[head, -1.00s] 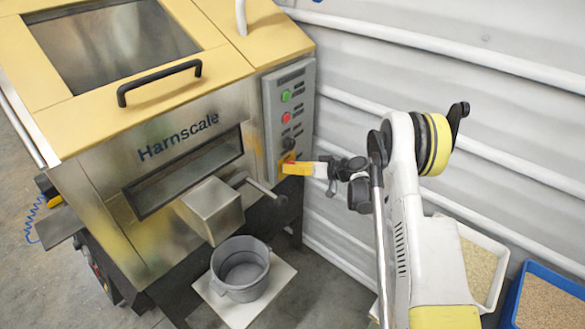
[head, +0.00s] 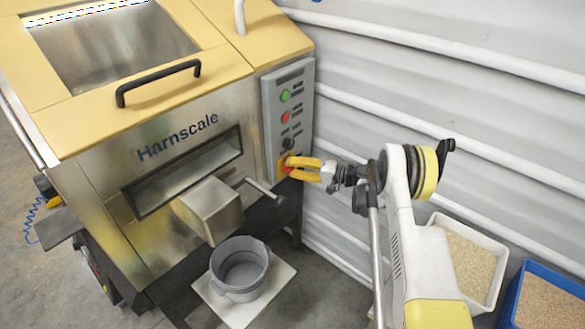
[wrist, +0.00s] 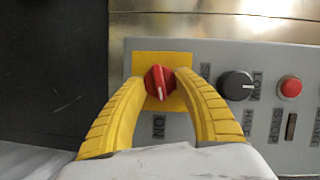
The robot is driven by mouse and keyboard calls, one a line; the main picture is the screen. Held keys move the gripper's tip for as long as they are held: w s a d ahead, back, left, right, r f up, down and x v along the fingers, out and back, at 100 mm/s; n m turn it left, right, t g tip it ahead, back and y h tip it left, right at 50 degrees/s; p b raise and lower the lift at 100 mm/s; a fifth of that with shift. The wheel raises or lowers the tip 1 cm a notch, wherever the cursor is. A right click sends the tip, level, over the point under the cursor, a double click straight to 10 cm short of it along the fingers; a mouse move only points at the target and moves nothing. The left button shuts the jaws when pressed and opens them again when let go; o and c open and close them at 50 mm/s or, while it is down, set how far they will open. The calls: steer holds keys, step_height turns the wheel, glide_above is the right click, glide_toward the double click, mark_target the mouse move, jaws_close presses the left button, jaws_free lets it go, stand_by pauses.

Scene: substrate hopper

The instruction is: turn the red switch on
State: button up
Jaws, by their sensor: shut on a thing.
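The red switch (wrist: 160,82) is a round knob on a yellow plate (wrist: 140,62) at the end of the grey control panel. A white mark on the knob lies toward the "ON" label in the wrist view. My gripper (wrist: 167,76) has its two yellow fingers on either side of the knob, shut on it. In the head view my gripper (head: 289,165) reaches the panel's lower end from the right. The fingers partly cover the switch there.
The grey panel (head: 270,110) also has a green button (head: 285,96), a red button (head: 286,118) and a black knob (wrist: 236,85). A lever with a black ball (head: 284,205) sticks out just below my gripper. The ribbed wall (head: 450,110) is close behind on the right.

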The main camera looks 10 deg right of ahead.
steer(key=shift+m+t+y, duration=0.3)
steer(key=shift+m+y, duration=0.1)
steer(key=shift+m, duration=0.7)
steer(key=o, duration=1.2)
steer(key=shift+d, duration=0.1)
steer(key=v, duration=1.1)
steer(key=shift+s+d, duration=0.15)
steer(key=shift+d, duration=0.2)
